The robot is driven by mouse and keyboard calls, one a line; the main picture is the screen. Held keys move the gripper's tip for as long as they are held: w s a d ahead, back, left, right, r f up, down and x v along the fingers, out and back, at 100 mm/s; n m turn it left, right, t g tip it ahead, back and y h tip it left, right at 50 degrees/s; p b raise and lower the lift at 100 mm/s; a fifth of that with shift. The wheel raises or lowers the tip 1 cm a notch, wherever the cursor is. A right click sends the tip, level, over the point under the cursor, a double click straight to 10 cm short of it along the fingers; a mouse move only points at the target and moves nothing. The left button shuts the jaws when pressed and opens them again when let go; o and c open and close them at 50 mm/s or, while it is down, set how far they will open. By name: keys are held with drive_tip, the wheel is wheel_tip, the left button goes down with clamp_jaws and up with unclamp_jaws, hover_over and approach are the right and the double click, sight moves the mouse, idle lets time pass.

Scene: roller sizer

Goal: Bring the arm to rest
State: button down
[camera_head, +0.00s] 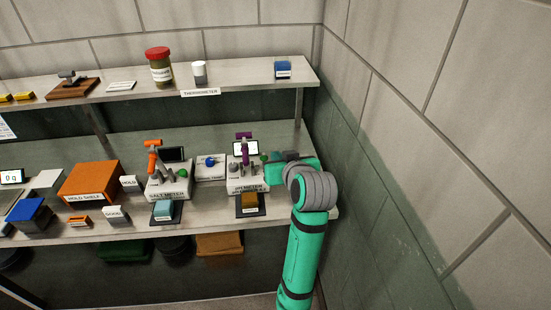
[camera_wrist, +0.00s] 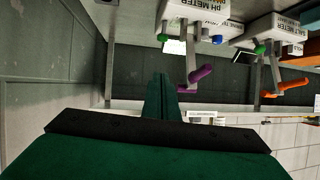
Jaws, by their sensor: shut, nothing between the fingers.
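My green arm with grey joints rises along the right part of the head view and bends left over the right end of the counter. My gripper (camera_head: 273,172) is beside the right side of the pH meter (camera_head: 246,180), and its tips are hard to make out there. In the wrist view my gripper (camera_wrist: 160,96) has its two dark green fingers together with nothing between them. The pH meter (camera_wrist: 205,8) appears upside down there, with its purple handle (camera_wrist: 201,74) just right of the fingers. I cannot tell whether anything touches.
The salt meter (camera_head: 168,186) with an orange handle stands left of the pH meter. A brown block on a dark pad (camera_head: 250,212) lies in front. An upper shelf (camera_head: 225,88) holds a red-lidded jar (camera_head: 160,68). A tiled wall (camera_head: 430,130) closes the right side.

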drive_tip(key=shift+s+d+r, duration=0.15)
drive_tip(key=shift+s+r, duration=0.15)
drive_tip(key=shift+s, duration=0.25)
drive_tip(key=shift+f, duration=0.1)
drive_tip(key=s+a+f+m+h, duration=0.1)
drive_tip(key=s+f, duration=0.2)
drive_tip(key=f, duration=0.5)
drive_tip(key=s+f+m+h, duration=0.1)
drive_tip(key=s+f, duration=0.2)
drive_tip(key=f, duration=0.5)
drive_tip(key=s+a+f+t, duration=0.1)
drive_tip(key=s+f, duration=0.9)
drive_tip(key=s, duration=0.2)
drive_tip(key=s+a+r+t, duration=0.1)
drive_tip(key=s+a, duration=0.1)
drive_tip(key=s, duration=1.3)
drive_tip(key=s+a+r+h, duration=0.1)
drive_tip(key=s+a+r, duration=0.1)
drive_tip(key=s, duration=1.3)
drive_tip(key=shift+t, duration=0.4)
